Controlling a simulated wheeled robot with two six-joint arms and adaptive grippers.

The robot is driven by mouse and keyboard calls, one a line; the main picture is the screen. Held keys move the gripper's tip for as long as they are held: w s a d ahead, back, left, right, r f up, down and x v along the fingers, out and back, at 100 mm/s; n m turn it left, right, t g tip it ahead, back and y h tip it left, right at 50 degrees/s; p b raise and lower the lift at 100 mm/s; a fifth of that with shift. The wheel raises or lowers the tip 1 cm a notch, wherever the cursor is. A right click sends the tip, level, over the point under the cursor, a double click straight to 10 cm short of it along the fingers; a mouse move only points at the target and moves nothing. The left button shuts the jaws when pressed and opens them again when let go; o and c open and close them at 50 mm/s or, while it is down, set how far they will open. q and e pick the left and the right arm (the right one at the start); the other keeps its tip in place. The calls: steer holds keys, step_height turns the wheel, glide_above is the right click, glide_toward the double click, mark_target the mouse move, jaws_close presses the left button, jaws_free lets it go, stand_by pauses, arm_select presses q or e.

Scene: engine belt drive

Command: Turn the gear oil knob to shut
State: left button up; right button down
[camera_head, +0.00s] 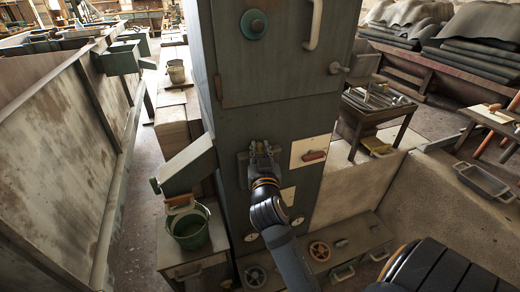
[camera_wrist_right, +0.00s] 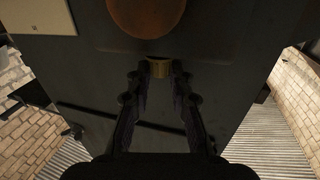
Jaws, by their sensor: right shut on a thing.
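My right gripper (camera_head: 260,150) reaches the front of the tall dark grey-green cabinet (camera_head: 285,118), at a small mounting plate (camera_head: 243,171). The right wrist view shows the two dark fingers (camera_wrist_right: 160,80) closed on a small brass-coloured knob (camera_wrist_right: 160,68) on the cabinet face. I take this to be the gear oil knob; the gripper hides it in the head view. No marking shows which way it is turned. My left gripper is not in view.
A teal round knob (camera_head: 253,24) and a pale bar handle (camera_head: 315,24) are higher up.

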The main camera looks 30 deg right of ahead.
steer(key=shift+d+r+n+t+y, duration=0.1)
steer(key=shift+n+t+y, duration=0.3)
steer(key=shift+n+y, duration=0.25)
steer(key=shift+s+d+r+n+t+y+p, duration=0.15)
steer(key=shift+n+t+y+p, duration=0.15)
steer(key=shift+n+y+p, duration=0.35)
steer(key=n+y+p, duration=0.1)
steer(key=p, duration=0.1)
steer(key=n+y+p, duration=0.1)
steer(key=y+p, duration=0.1)
steer(key=n+y+p, duration=0.1)
steer(key=y+p, duration=0.1)
steer(key=shift+d+t, duration=0.3)
steer(key=shift+d, duration=0.05)
steer(key=shift+n+y+p, duration=0.3)
steer(key=shift+y, duration=0.4)
steer(key=shift+d+f+n+y, duration=0.2)
steer(key=shift+n+y, duration=0.4)
steer(key=shift+y, duration=0.4)
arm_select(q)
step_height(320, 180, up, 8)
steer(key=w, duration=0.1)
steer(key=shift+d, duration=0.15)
arm_select(e)
steer(key=shift+d+f+n+y, duration=0.1)
steer(key=shift+n+y, duration=0.6)
steer(key=shift+y, duration=0.6)
